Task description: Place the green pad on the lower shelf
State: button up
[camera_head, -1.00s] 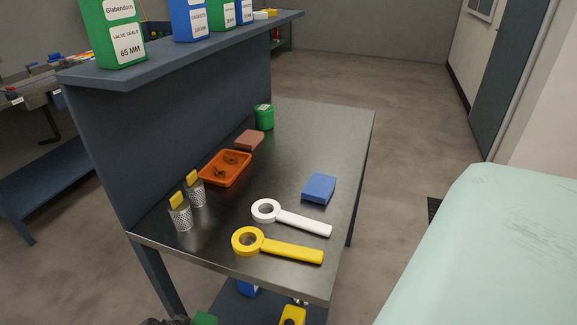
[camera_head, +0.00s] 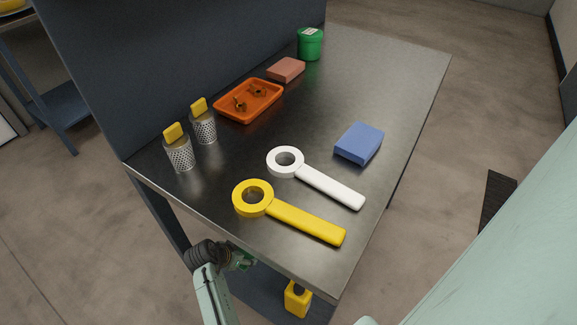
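The green pad (camera_head: 244,259) shows only as a small green patch at the end of my gripper (camera_head: 236,257), just below the table's front edge. My gripper appears shut on it; its fingers are small and partly hidden, and most of the pad is covered. The lower shelf (camera_head: 262,303) is a dark blue surface under the table, seen only in part below the front edge. My gripper is in front of the shelf; I cannot tell its height above it.
A yellow container (camera_head: 297,298) stands on the lower shelf at the right. On the metal tabletop (camera_head: 375,95) are a yellow ring-handled tool (camera_head: 305,222), a white one (camera_head: 330,187), a blue pad (camera_head: 359,143), a reddish pad (camera_head: 286,69), an orange tray (camera_head: 270,112), mesh cups (camera_head: 179,155) and a green tub (camera_head: 310,45).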

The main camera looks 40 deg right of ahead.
notch_tip(320, 180, down, 10)
jog(key=shift+r, duration=0.1)
dwell(0.4)
jog(key=shift+f, duration=0.4)
jog(key=o, duration=1)
jog(key=shift+o, duration=0.2)
jog(key=shift+r+p, duration=0.4)
jog(key=shift+r, duration=0.15)
jog(key=b+v, duration=0.1)
jog(key=v, duration=1)
jog(key=shift+a+r, duration=0.2)
jog(key=shift+a, duration=0.1)
